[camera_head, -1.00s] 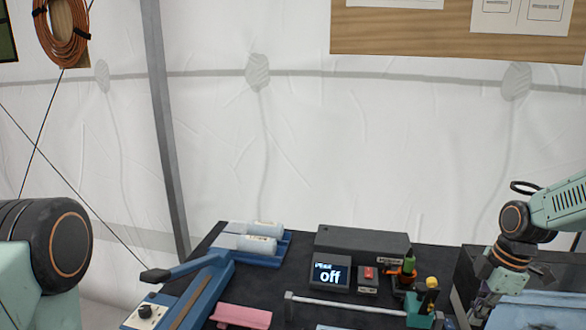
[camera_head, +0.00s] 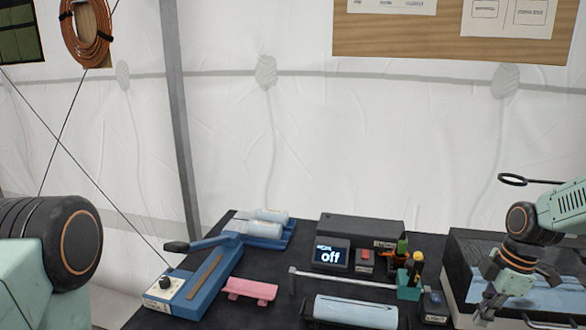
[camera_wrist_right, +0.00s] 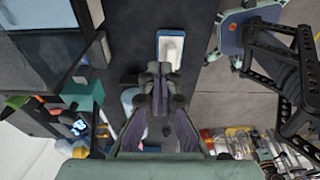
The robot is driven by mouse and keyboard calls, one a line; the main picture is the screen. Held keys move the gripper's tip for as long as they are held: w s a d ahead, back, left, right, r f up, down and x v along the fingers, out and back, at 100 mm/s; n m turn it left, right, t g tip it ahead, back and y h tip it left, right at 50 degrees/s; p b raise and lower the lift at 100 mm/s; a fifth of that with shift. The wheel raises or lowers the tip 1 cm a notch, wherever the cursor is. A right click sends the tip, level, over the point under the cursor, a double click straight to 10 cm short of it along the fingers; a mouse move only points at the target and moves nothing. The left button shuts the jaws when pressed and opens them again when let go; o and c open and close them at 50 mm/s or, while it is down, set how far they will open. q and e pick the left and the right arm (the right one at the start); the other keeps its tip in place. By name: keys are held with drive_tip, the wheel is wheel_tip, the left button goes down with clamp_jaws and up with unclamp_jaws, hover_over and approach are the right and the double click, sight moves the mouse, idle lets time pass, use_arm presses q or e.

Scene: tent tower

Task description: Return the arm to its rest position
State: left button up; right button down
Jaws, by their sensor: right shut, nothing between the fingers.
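My right arm (camera_head: 560,213) comes in from the right edge in the head view, bent downward at a black joint with an orange ring. My right gripper (camera_head: 487,303) hangs beside the light-blue surface at the right end of the bench. In the right wrist view its fingers (camera_wrist_right: 160,72) are together, with nothing seen between them. Whether it touches anything cannot be told. Of my left arm, only a large round joint (camera_head: 72,243) shows at the left; its gripper is out of view.
The dark bench (camera_head: 277,288) carries a blue lever tool (camera_head: 195,285), a pink piece (camera_head: 250,289), bottles on a blue tray (camera_head: 268,229), a display (camera_head: 331,256) reading "off" and a light-blue roll (camera_head: 355,312). A blue-and-white item (camera_wrist_right: 172,48) lies below the right gripper.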

drive_tip(key=s+a+f+m, duration=0.1)
drive_tip(key=a+f, duration=0.2)
drive_tip(key=s+a+f+m, duration=0.1)
drive_tip(key=s+a+f, duration=0.1)
drive_tip(key=a+f, duration=0.1)
drive_tip(key=s+a+f+m, duration=0.1)
drive_tip(key=a+f, duration=0.1)
drive_tip(key=a, duration=0.1)
drive_tip(key=shift+s+a+f+m, duration=0.2)
drive_tip(key=shift+f+m, duration=0.1)
drive_tip(key=shift+f, duration=0.1)
drive_tip(key=s+a+f+m, duration=0.4)
drive_tip(key=s+a+f, duration=0.2)
drive_tip(key=s+f, duration=0.15)
drive_tip(key=s+a+f+m+h, duration=0.15)
drive_tip(key=s+m, duration=0.25)
drive_tip(key=s, duration=0.6)
drive_tip(key=s+a+m, duration=0.3)
drive_tip(key=s, duration=0.7)
wheel_tip(320, 180, down, 18)
drive_tip(key=b, duration=1.7)
drive_tip(key=shift+w+d+r+g+b, duration=0.15)
drive_tip(key=shift+w+d+g+b, duration=0.1)
drive_tip(key=shift+w+g+b, duration=0.1)
